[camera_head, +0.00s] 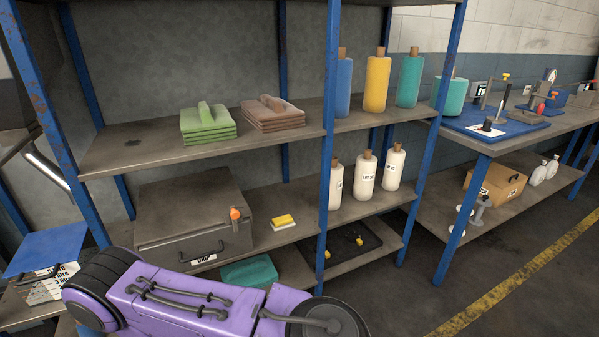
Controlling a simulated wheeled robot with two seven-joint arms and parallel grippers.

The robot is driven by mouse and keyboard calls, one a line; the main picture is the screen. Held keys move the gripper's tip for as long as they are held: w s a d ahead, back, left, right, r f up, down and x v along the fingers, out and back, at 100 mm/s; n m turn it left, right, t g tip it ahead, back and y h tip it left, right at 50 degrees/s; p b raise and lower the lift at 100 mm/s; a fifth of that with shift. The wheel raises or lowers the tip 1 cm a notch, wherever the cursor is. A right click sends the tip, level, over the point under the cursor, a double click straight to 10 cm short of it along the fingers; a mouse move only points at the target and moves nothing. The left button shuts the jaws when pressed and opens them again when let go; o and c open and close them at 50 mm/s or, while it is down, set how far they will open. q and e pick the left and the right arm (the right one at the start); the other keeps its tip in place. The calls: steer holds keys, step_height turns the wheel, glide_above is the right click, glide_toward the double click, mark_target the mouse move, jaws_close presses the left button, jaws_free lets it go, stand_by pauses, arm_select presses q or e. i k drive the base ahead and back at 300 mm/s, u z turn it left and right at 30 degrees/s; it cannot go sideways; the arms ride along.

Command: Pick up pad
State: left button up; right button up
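Several things here could be the pad, and I cannot tell which one is meant. A small yellow pad-like block (283,221) lies on the lower shelf, right of a grey metal case. On the upper shelf sit a green layered stack (208,127) with a raised grip on top and a brown layered stack (273,116) of similar shape beside it. A purple arm link, which looks like mine, crosses the bottom of the view in front of the shelving. No fingertips of either gripper show.
The grey case (190,222) fills the left of the lower shelf (290,236). Blue posts (329,150) divide the shelving. Bottles (376,82) stand to the right on both levels. A workbench (490,145) stands further right. Floor is clear at lower right.

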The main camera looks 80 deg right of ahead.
mark_target(286, 222)
steer(key=z, duration=0.8)
steer(key=i, duration=0.75)
steer(key=z, duration=0.95)
